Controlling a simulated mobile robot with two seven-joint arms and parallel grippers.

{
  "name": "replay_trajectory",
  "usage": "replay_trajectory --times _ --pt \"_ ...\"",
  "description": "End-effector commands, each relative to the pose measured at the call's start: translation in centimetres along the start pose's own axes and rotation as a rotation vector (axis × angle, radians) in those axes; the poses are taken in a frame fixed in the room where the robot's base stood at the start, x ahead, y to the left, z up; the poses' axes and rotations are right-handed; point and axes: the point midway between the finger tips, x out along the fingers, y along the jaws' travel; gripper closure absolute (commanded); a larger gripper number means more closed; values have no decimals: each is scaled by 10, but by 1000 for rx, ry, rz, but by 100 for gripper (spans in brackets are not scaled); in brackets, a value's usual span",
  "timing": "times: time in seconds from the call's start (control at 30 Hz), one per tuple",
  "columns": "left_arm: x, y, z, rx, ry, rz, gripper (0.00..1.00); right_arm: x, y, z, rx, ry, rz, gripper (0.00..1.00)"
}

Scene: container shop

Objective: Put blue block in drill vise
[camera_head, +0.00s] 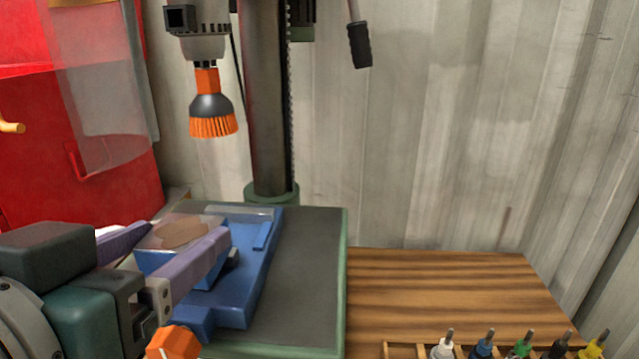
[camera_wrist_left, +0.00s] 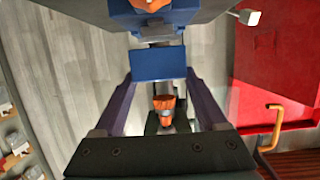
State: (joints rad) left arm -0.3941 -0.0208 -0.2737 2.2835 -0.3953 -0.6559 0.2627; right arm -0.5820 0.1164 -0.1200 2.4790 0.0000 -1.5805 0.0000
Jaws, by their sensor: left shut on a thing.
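The blue block (camera_head: 152,264) is between the purple fingers of my left gripper (camera_head: 184,234), which is shut on it. The block also shows in the left wrist view (camera_wrist_left: 158,66), spanning the fingertips. A blue drill vise (camera_head: 240,286) lies on the dark drill table at lower left. In the head view, the gripper and block overlap the vise's left side and hide part of its jaws. I cannot tell whether the block touches the vise. My right gripper is not in view.
A drill column (camera_head: 268,110) stands behind the vise. An orange brush (camera_head: 213,118) hangs above it. A red cabinet (camera_head: 80,170) stands at left. A wooden bench (camera_head: 440,285) is mostly clear, with several coloured bits in a rack (camera_head: 432,350) at lower right.

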Motion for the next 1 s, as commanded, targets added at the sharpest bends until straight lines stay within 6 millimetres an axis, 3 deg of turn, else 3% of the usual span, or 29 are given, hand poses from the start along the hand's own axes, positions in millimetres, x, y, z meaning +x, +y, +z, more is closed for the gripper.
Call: replay_trajectory --times 0.03,0.2,0.4,0.53,0.8,1.0 --pt "11 0 -10 1 14 1 100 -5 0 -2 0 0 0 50" --pt "48 0 -21 1 12 1 100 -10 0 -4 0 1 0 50" --pt "77 0 -28 1 11 1 100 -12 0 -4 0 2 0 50" --pt "84 0 -27 0 9 1 100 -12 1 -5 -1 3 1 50" --pt "93 0 3 -1 7 1 100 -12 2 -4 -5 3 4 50" --pt "93 1 5 -1 10 2 100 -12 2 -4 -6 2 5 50"
